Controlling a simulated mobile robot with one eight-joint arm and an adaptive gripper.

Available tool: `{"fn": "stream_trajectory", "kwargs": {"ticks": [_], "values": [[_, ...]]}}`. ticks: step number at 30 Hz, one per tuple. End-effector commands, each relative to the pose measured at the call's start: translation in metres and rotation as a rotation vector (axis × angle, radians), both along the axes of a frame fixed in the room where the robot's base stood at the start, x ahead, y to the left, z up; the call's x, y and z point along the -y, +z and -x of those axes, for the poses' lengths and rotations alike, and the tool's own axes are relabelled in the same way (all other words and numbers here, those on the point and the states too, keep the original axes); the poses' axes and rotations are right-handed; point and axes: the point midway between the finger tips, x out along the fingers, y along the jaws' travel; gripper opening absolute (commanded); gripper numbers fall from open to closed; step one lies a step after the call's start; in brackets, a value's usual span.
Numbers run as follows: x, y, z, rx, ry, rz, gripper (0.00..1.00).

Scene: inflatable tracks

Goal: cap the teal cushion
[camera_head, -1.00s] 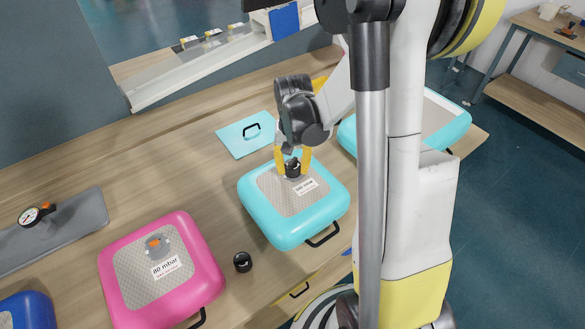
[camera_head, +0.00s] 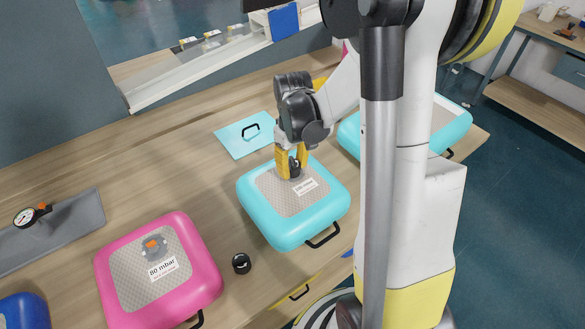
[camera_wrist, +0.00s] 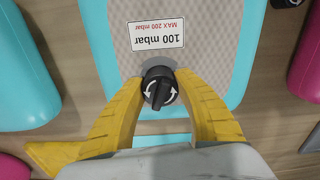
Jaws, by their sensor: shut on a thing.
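The teal cushion (camera_head: 262,209) lies on the wooden table with a grey patterned top and a label, which reads 100 mbar, MAX 200 mbar in the wrist view (camera_wrist: 228,45). My gripper (camera_head: 291,173) is over the far part of its top. Its yellow fingers are shut on a black cap (camera_wrist: 159,88) with white curved arrows. The cap sits at the grey valve spot (camera_wrist: 152,64) on the cushion. The valve under it is hidden, so I cannot tell whether the cap is seated.
A loose black cap (camera_head: 241,263) lies between the teal cushion and the pink cushion (camera_head: 175,285), whose grey valve shows an orange centre. A flat teal sheet with a handle (camera_head: 234,143) lies behind. Another teal cushion (camera_head: 349,138) is at right, a gauge (camera_head: 27,216) at left.

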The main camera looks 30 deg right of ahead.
Motion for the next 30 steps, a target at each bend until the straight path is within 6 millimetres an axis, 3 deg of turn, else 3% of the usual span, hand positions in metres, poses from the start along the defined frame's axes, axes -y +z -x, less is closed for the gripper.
{"fn": "stream_trajectory", "kwargs": {"ticks": [4, 10, 11, 12, 13, 23, 26, 30], "values": [[0.0, -0.001, 0.0, -0.001, 0.135, 0.0, 0.14], [0.0, 0.0, 0.0, 0.0, 0.148, 0.0, 0.14], [0.0, 0.0, 0.0, 0.0, 0.148, 0.0, 0.43], [0.0, 0.0, 0.0, 0.0, 0.147, 0.0, 0.55], [0.0, 0.0, 0.0, 0.0, 0.147, 0.0, 0.6], [0.0, 0.002, 0.0, 0.001, 0.145, 0.0, 0.6], [0.0, 0.012, 0.0, 0.001, 0.145, 0.0, 0.6], [0.0, 0.039, 0.0, 0.001, 0.145, 0.0, 0.6]]}}
